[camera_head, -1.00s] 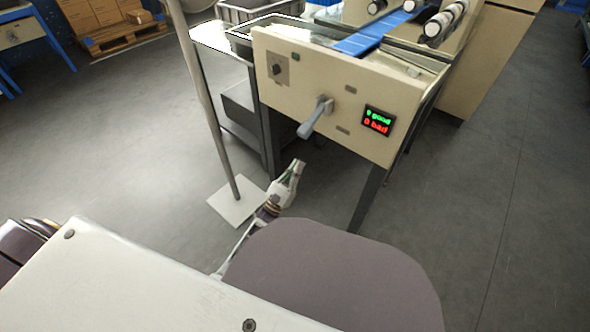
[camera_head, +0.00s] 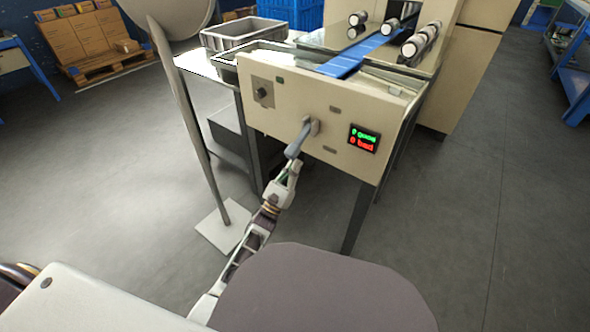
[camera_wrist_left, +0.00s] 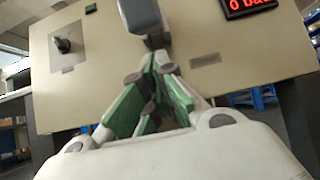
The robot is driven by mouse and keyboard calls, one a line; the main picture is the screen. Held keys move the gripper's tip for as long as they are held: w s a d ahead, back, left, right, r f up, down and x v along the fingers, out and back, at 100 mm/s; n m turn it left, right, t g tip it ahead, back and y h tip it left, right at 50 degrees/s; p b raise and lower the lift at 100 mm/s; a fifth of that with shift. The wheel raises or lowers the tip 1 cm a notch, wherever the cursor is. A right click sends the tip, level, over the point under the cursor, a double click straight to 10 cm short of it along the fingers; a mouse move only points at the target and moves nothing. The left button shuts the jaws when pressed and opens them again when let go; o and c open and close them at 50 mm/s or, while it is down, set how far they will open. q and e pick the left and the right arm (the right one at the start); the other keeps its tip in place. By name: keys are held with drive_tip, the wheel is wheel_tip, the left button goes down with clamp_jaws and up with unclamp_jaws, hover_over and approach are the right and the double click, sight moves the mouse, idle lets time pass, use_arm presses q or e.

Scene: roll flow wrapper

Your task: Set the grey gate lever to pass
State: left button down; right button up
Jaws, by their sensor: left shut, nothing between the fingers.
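The grey gate lever (camera_head: 299,139) sticks out from the cream front panel (camera_head: 290,112) of the machine and points down and to the left in the head view. In the left wrist view the lever (camera_wrist_left: 141,14) fills the top middle, close to the fingertips. My left gripper (camera_head: 292,165) is shut and empty, its fingertips just below the lever's free end. In the left wrist view the closed green and grey fingers (camera_wrist_left: 157,62) sit right under the lever; I cannot tell whether they touch it. My right gripper is not in view.
A counter display (camera_head: 363,138) and a black knob (camera_head: 263,92) flank the lever on the panel. A pole on a white floor plate (camera_head: 224,227) stands to the left of my left arm. A blue belt (camera_head: 358,56) runs on top.

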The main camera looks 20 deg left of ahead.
use_arm(q)
drive_tip(key=shift+s+a+r, duration=0.1)
drive_tip(key=shift+s+r, duration=0.2)
drive_tip(key=shift+r, duration=0.4)
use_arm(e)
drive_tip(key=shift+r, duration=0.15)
use_arm(q)
drive_tip(key=shift+s+a+r+g+p, duration=0.2)
drive_tip(key=shift+g+p, duration=0.1)
drive_tip(key=shift+p, duration=0.5)
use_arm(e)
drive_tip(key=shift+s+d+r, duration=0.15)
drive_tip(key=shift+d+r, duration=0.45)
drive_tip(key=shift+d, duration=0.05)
